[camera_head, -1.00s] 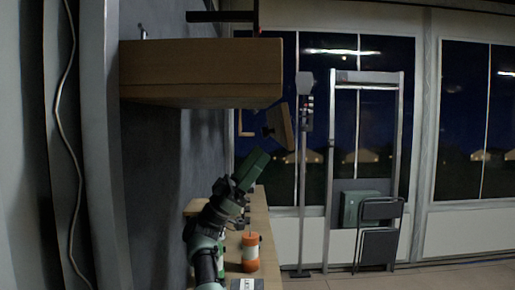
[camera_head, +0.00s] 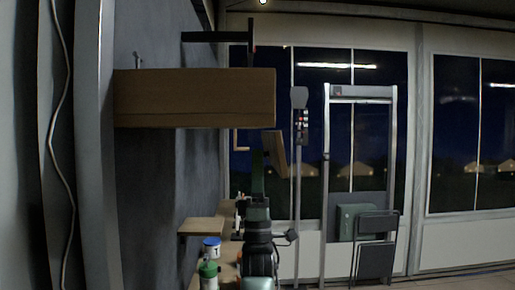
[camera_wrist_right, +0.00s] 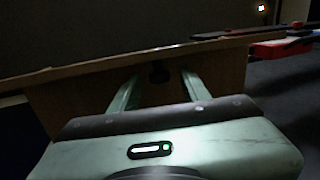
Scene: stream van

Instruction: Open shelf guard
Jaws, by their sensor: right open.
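A wooden panel (camera_head: 275,153), which looks like the shelf guard, hangs tilted beyond the right end of a thick wooden shelf (camera_head: 195,98). In the right wrist view the wooden panel (camera_wrist_right: 75,88) spans the picture, with a small dark knob (camera_wrist_right: 159,72) on its face. My right gripper (camera_head: 257,165) points up just left of the panel's lower part. In the wrist view the right gripper (camera_wrist_right: 160,82) is open, its fingers either side of the knob; I cannot tell if they touch the panel. My left gripper is not in view.
A blue-lidded jar (camera_head: 211,246) and a green container (camera_head: 208,272) stand low beside my right arm, near a small wooden shelf (camera_head: 204,227). A dark bracket (camera_head: 218,36) is above the thick shelf. A folded chair (camera_head: 375,250) stands right. A red object (camera_wrist_right: 284,48) shows in the wrist view.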

